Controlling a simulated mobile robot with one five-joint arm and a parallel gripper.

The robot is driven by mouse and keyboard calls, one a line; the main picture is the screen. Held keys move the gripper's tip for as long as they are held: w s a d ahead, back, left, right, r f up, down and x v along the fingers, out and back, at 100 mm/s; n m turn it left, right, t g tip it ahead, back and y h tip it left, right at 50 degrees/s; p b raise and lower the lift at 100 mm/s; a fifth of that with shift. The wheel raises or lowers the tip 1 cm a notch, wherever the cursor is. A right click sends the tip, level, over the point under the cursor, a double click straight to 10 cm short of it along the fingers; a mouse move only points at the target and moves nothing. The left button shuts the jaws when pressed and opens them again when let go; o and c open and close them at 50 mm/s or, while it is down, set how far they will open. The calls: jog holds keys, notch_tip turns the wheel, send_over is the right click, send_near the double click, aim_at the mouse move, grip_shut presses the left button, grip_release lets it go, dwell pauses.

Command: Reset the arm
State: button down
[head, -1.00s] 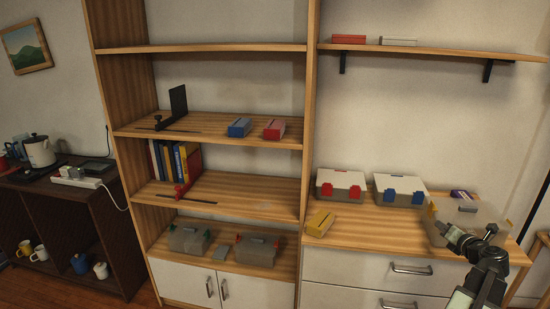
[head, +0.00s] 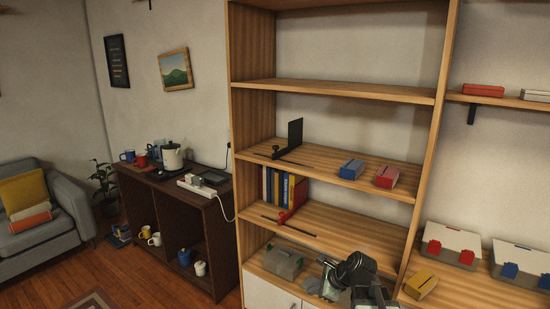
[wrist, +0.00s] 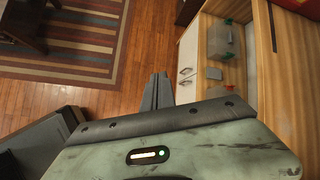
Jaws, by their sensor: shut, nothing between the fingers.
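My gripper (head: 326,266) shows at the bottom of the head view, right of centre, in front of the lowest shelf of the wooden bookcase. Its dark wrist joint and pale green arm link hide part of that shelf. In the wrist view the two grey fingers (wrist: 157,92) lie together, shut and empty. They point out over the wooden floor, to the left of the white cabinet doors.
The bookcase (head: 338,91) holds a clear bin with green latches (head: 284,264), books and small boxes. A yellow box (head: 421,285) and a red-latched bin (head: 450,244) stand to the right. A dark sideboard (head: 219,240) stands left. Open floor (head: 165,284) lies in front.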

jog(key=s+a+f+n+g+h, duration=0.1)
jog(key=s+a+f+n+g, duration=0.1)
jog(key=s+a+n, duration=0.3)
jog(key=s+d+f+n+g+h, duration=0.2)
jog(key=s+d+n, duration=0.5)
jog(key=n, duration=0.8)
jog(key=shift+s+d+n+g+h, duration=0.4)
jog(key=shift+g+h, duration=0.3)
jog(key=shift+h, duration=0.4)
jog(key=shift+w, duration=0.1)
